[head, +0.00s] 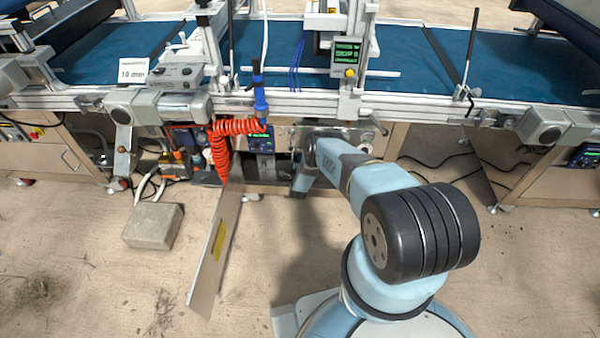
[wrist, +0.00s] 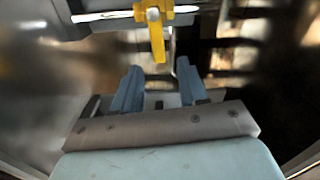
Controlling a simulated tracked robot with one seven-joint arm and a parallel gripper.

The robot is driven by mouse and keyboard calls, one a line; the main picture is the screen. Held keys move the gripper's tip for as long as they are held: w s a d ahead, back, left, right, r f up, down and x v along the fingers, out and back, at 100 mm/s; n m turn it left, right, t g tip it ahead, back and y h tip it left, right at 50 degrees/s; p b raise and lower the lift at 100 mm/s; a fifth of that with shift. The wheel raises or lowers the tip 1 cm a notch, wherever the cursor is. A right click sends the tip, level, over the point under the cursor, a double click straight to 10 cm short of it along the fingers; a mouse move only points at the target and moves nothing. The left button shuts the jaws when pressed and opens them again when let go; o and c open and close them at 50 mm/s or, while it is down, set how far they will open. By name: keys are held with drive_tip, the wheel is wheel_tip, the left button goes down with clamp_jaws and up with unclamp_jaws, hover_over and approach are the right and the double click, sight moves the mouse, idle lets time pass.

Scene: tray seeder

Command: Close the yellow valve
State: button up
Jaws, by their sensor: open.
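The yellow valve (wrist: 156,30) shows in the wrist view at the top middle. Its yellow handle points down toward my gripper, and a round grey bolt sits at its upper part. A pale horizontal pipe runs behind it. My gripper (wrist: 155,88) is open, with its two blue fingers apart and nothing held between them. The handle's lower end appears just beyond the fingertips, roughly in line with the gap; I cannot tell the exact distance. In the head view my arm reaches under the machine, and its end and the valve are hidden there.
The seeder's blue belt (head: 455,62) runs above my arm. A coiled orange hose (head: 222,150) hangs left of the arm. An open panel (head: 215,255) with a yellow label juts out over the floor. A concrete block (head: 153,225) lies at left. Dark structure fills the wrist view's right side.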

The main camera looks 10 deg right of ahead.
drive_tip(key=v, duration=1)
